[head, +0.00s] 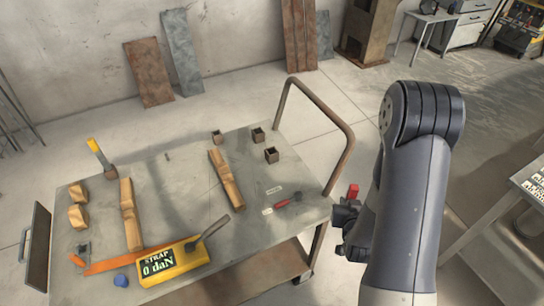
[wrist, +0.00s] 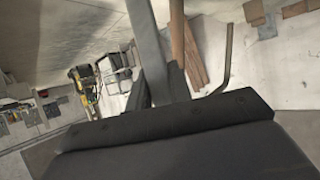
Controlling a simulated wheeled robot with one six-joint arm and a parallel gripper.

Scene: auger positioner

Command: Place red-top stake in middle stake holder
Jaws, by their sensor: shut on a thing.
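My gripper (head: 345,214) is beyond the right edge of the table and shut on the red-top stake (head: 353,190). The red top shows just above the jaws in the head view; the rest of the stake is hidden there. In the wrist view a long grey bar (wrist: 147,45), seemingly the stake, runs up from between the dark fingers. Three small brown square stake holders stand apart on the table's far right part: one at left (head: 217,137), one at the back (head: 258,135) and one nearer (head: 271,155). All look empty.
The metal table (head: 180,185) carries wooden blocks (head: 227,180), a yellow strap gauge (head: 174,264), a red-handled tool (head: 288,200) and a yellow-handled tool (head: 100,155). Another bench stands at far right.

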